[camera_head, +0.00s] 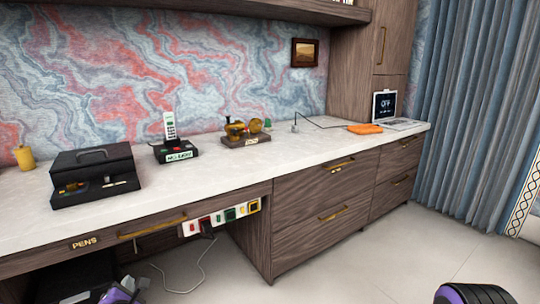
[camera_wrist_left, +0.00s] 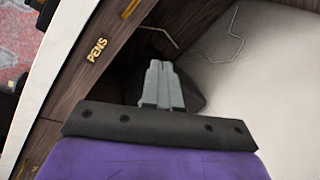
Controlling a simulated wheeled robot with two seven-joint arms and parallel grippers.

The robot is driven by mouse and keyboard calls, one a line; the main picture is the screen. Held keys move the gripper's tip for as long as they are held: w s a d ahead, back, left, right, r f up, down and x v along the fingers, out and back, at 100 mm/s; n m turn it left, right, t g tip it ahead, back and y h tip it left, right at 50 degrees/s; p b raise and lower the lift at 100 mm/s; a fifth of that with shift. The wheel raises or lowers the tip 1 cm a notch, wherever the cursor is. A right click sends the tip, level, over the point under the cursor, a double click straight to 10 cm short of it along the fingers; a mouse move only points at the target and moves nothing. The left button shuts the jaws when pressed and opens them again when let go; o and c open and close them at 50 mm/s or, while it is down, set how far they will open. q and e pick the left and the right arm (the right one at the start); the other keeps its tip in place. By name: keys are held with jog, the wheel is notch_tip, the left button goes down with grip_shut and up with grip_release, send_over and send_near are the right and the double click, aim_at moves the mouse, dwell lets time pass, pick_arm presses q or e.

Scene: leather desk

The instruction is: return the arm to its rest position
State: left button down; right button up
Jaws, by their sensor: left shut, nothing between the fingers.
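My left gripper (camera_wrist_left: 162,68) is shut and empty in the left wrist view, its grey fingers pressed together. It hangs low in front of the desk, beside the drawer front with the PENS label (camera_wrist_left: 97,49). In the head view, part of my left arm (camera_head: 120,293) shows at the bottom left edge, below the desk top (camera_head: 225,172). A purple and black part of my body shows at the bottom right; my right gripper is not in view.
A power strip (camera_head: 222,216) with a cable (camera_head: 188,275) is under the desk edge.

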pick_arm(q)
jog(key=s+d+f+m+g+h, duration=0.3)
jog(key=s+d+f+m, duration=0.45)
jog(key=f+m, duration=0.3)
jog(key=s+d+f+m+g, duration=0.2)
jog(key=s+f+m, duration=0.25)
jog(key=s, duration=0.35)
jog(key=s+d+f+m+g+h, duration=0.1)
jog(key=s+f+m+g, duration=0.3)
jog(key=s, duration=0.4)
jog(key=s+d+f+m+g, duration=0.1)
jog(key=s+d+f+m, duration=0.1)
jog(key=s+f+m, duration=0.45)
notch_tip(320, 180, up, 18)
jog(key=s+n+p, duration=0.1)
jog(key=s+p, duration=0.1)
jog(key=p, duration=1.3)
jog(key=shift+d, duration=0.1)
